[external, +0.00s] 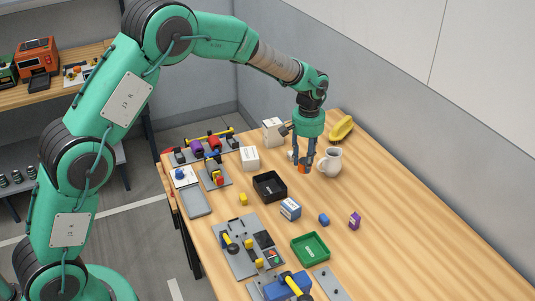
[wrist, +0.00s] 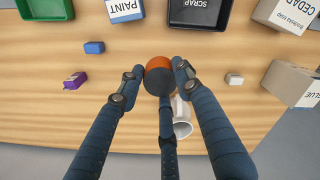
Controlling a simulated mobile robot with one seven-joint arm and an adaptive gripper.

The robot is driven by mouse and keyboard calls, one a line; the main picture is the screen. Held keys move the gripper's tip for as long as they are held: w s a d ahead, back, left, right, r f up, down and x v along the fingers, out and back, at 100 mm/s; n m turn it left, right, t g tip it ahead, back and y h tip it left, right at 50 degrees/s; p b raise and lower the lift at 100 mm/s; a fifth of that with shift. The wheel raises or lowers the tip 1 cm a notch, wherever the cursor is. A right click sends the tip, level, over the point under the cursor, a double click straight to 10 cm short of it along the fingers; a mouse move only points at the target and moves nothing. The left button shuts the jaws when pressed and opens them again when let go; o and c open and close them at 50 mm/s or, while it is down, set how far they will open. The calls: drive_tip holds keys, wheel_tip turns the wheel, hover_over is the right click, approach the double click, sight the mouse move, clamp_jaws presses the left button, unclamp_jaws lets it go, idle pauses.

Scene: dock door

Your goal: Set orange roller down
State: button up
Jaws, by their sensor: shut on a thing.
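The orange roller (wrist: 158,64), a short orange cylinder with a dark end face, sits between my fingers in the wrist view. In the external view a bit of its orange (external: 302,170) shows low between the fingers. My gripper (external: 304,163) is shut on it, pointing down over the far part of the wooden table; its fingertips also show in the wrist view (wrist: 158,78). The roller is at or close to the table top; I cannot tell whether it touches.
A grey-white mug (external: 329,161) stands close beside my fingers. A black SCRAP tray (external: 257,186), a PAINT box (external: 290,209), a blue block (external: 324,219), a purple block (external: 354,220) and a green tray (external: 297,251) lie nearer. A yellow banana (external: 342,127) is behind. The right table side is clear.

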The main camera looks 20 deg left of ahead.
drive_tip(key=w+d+f+m, duration=0.1)
drive_tip(key=w+d, duration=0.3)
drive_tip(key=d, duration=1.1)
drive_tip(key=shift+d, duration=0.3)
drive_tip(key=shift+f, duration=0.1)
drive_tip(key=shift+f+b, duration=0.75)
drive_tip(key=shift+f, duration=2.35)
drive_tip(key=shift+f, duration=0.1)
drive_tip(key=shift+f+b, duration=0.35)
drive_tip(key=shift+f, duration=1.45)
drive_tip(key=shift+f, duration=0.15)
drive_tip(key=o, duration=1.2)
drive_tip(key=shift+o, duration=0.2)
